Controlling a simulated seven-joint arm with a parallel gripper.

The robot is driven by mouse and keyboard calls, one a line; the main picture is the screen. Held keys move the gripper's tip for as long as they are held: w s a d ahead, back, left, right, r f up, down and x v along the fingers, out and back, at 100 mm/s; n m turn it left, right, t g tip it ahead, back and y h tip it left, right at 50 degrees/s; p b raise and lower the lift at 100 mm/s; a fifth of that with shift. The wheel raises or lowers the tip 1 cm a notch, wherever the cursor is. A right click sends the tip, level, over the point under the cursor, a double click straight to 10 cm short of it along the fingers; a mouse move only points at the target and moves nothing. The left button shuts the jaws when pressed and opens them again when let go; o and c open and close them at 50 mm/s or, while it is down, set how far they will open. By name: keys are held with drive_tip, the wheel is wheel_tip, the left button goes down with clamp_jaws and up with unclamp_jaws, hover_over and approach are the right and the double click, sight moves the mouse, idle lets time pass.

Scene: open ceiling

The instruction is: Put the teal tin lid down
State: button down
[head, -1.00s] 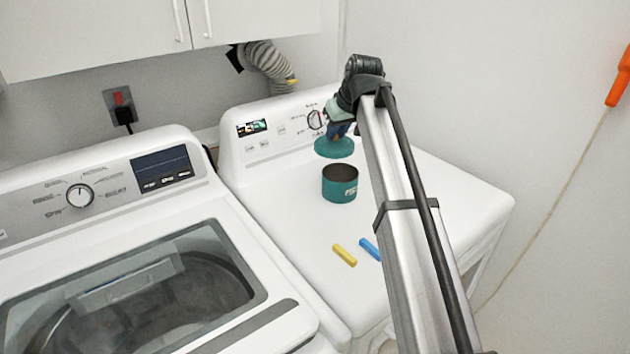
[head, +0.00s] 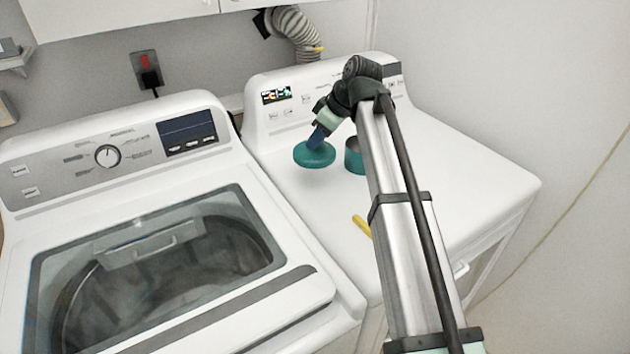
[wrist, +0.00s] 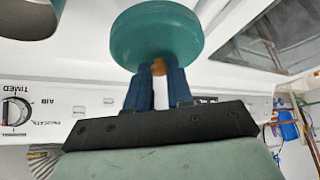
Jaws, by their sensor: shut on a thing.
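The teal tin lid (head: 314,156) is a round disc at the left part of the dryer top (head: 450,185) in the head view. My gripper (head: 317,138) comes down on it from above and is shut on its small knob. In the wrist view the lid (wrist: 157,38) fills the upper middle, and the blue fingers (wrist: 158,84) pinch a tan knob. I cannot tell whether the lid touches the dryer top or hangs just above it. The open teal tin (head: 354,158) stands right of the lid, partly hidden by my arm.
A yellow stick (head: 361,225) lies on the dryer top near my arm. The dryer's control panel (head: 285,100) rises behind the lid. The washer (head: 165,250) stands at the left, with a gap between the machines. Bare dryer top lies in front of the lid.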

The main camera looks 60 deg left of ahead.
drive_tip(key=shift+f, duration=5)
drive_tip(key=shift+f, duration=0.1)
drive_tip(key=c, duration=1)
unclamp_jaws()
drive_tip(key=v, duration=1.2)
drive_tip(key=shift+w+a+r, duration=0.1)
drive_tip(key=shift+r, duration=0.1)
